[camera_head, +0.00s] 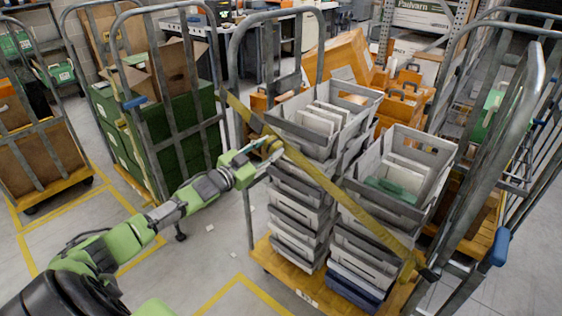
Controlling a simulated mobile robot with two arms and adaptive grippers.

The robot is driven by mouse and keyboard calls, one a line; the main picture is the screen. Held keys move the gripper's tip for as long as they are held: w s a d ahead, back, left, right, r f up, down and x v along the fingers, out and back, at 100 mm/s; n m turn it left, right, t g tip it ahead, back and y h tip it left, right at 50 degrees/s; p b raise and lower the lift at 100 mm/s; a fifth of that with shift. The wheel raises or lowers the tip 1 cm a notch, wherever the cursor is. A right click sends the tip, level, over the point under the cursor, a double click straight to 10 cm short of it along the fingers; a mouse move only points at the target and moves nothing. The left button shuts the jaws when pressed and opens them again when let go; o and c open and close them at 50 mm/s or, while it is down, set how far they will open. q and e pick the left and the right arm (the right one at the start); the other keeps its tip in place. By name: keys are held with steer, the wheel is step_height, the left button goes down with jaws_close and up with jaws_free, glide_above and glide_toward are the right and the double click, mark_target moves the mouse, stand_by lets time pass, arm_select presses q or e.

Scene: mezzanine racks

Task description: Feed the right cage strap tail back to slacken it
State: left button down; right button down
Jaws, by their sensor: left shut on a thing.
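A yellow strap (345,203) runs slantwise across the open front of the right cage (249,205), from its upper left post down to its lower right post. A dark fitting (428,274) sits at the strap's lower right end. My left gripper (270,147) reaches in from the left and is shut on the strap near its upper left part, in front of the grey totes. The fingertips are small here, and I cannot tell a loose tail apart from the main strap. My right gripper is not in view.
Grey totes (296,222) stand in two stacks on the cage's yellow base, the top ones holding white items. Grey floor (215,258) with yellow lines is open in front.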

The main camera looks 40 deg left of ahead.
arm_select(q)
steer(key=shift+w+a+r, duration=0.1)
steer(key=shift+a+r, duration=0.3)
steer(key=shift+a, duration=0.25)
steer(key=shift+r, duration=0.1)
steer(key=shift+d, duration=0.1)
steer(key=c, duration=1.4)
jaws_free()
steer(key=shift+f, duration=0.2)
steer(key=shift+s+f, duration=0.2)
steer(key=shift+s, duration=0.5)
steer(key=s, duration=0.7)
steer(key=s+a, duration=0.1)
steer(key=s, duration=0.2)
steer(key=shift+s+a+r, duration=0.1)
steer(key=shift+s+r, duration=0.1)
steer(key=shift+s, duration=0.2)
